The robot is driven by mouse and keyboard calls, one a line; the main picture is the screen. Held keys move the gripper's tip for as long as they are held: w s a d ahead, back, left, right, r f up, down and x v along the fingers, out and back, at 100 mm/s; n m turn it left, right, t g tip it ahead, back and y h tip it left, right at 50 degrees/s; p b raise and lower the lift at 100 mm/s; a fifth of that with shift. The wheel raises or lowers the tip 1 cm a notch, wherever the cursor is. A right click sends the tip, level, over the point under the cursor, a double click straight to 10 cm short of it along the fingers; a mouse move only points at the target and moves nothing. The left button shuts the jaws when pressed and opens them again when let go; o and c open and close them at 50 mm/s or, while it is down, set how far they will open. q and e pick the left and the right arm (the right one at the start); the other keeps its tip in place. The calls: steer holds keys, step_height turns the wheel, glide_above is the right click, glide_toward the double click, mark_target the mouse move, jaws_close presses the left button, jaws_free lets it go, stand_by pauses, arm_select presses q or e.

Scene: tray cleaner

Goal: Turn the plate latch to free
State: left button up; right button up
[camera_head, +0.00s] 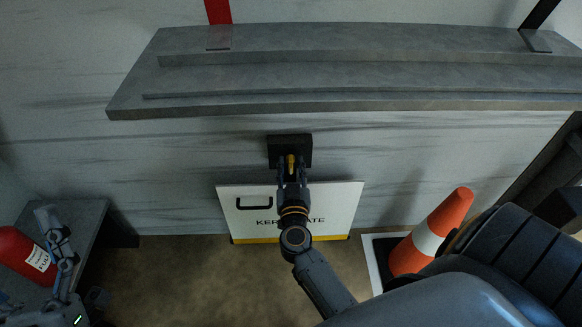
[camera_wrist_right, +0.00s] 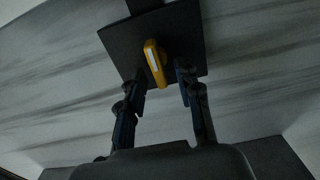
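The plate latch is a yellow handle (camera_wrist_right: 156,64) on a black square mount (camera_wrist_right: 119,47) fixed to the wall. The handle stands near upright, tilted slightly, with a white stripe on it. In the head view the black mount (camera_head: 307,146) sits just above a white plate (camera_head: 340,205) with a yellow lower edge and a dark handle. My right gripper (camera_wrist_right: 163,83) is open, its two fingers on either side of the yellow handle with gaps showing. In the head view my right arm hides part of the plate's lettering. My left gripper (camera_head: 50,225) is at the far left; its fingers are unclear.
A grey shelf (camera_head: 350,100) juts from the wall above the latch. An orange and white cone (camera_head: 432,235) stands at the right. A red cylinder (camera_head: 22,255) lies on a grey bench (camera_head: 90,215) at the left. The brown floor (camera_head: 190,275) between is clear.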

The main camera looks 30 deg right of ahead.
jaws_close()
